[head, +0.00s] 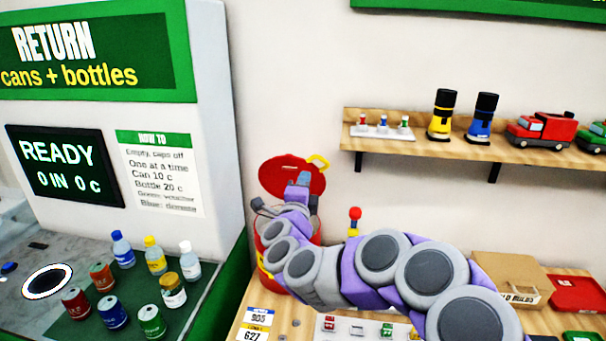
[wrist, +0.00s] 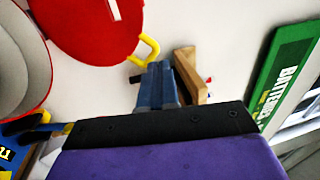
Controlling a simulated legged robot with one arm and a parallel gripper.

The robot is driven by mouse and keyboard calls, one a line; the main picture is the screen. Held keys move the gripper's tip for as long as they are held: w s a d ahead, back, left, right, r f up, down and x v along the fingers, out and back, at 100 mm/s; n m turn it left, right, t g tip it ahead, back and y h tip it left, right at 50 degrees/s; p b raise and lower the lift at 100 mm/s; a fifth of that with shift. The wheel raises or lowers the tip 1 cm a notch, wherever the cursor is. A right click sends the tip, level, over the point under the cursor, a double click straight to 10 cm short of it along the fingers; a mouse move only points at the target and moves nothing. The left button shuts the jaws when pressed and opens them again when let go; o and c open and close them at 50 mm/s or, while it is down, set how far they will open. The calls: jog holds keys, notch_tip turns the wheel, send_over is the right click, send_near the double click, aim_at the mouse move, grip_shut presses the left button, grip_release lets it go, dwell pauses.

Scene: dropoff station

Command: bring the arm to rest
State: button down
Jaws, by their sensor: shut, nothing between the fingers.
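My arm crosses the head view from the lower right toward the red bin. My gripper (head: 304,179) is at its far end, in front of the bin's raised red lid (head: 271,176). In the wrist view my gripper (wrist: 155,72) shows with its blue fingers together and nothing between them. The red lid (wrist: 85,30) and its yellow handle (wrist: 148,49) are near the fingers there. Part of the red bin (head: 262,262) is hidden behind my arm.
A return machine (head: 212,130) stands left, with several bottles and cans on its counter. A wall shelf (head: 420,143) holds toys and containers. The table at right holds a cardboard box (head: 508,264) and red tray (head: 576,282). A green batteries sign (wrist: 284,75) is at right in the wrist view.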

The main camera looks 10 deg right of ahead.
jog(key=s+a+r+n+y, duration=0.2)
jog(key=s+a+n+y, duration=0.6)
jog(key=a+n+y, duration=0.15)
jog(key=s+a+f+n+g+y, duration=0.4)
jog(key=s+f+n+g, duration=0.4)
jog(key=s, duration=0.3)
jog(key=s+d+f+n+g+h, duration=0.1)
jog(key=s+d+f+g+h, duration=0.1)
jog(key=s, duration=0.8)
jog(key=s+d+f+n+g+h, duration=0.2)
jog(key=s+d+f+g, duration=0.2)
jog(key=s+d, duration=0.5)
jog(key=s+d+f+n+g+h, duration=0.1)
jog(key=s+d+f+g+h, duration=0.2)
jog(key=s, duration=1)
jog(key=d+g, duration=0.3)
jog(key=shift+s+d+g, duration=0.15)
jog(key=shift+g, duration=0.25)
